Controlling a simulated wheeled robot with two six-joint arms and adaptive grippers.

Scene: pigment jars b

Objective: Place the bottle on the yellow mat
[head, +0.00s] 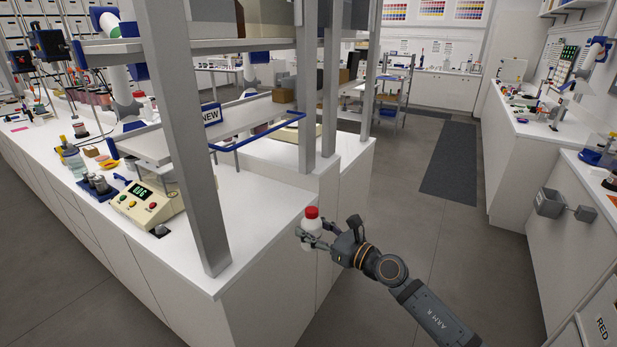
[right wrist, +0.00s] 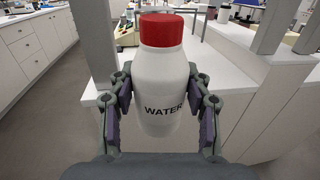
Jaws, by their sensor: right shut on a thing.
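The bottle (right wrist: 160,85) is white with a red cap and the word WATER on its side. In the right wrist view it stands roughly upright between the fingers. My right gripper (head: 316,237) is shut on the bottle's body. In the head view the bottle (head: 311,226) is held in the air by the right corner of the white counter, and the fingers hide its lower part. I cannot make out a yellow mat in either view. My left gripper is out of view.
The white counter (head: 262,205) has a clear front corner. Grey posts (head: 190,140) of a shelf rise from it. A beige device with a display (head: 150,201) and small jars stand farther left. Open floor (head: 415,235) lies to the right, with a dark floor mat (head: 452,160) beyond.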

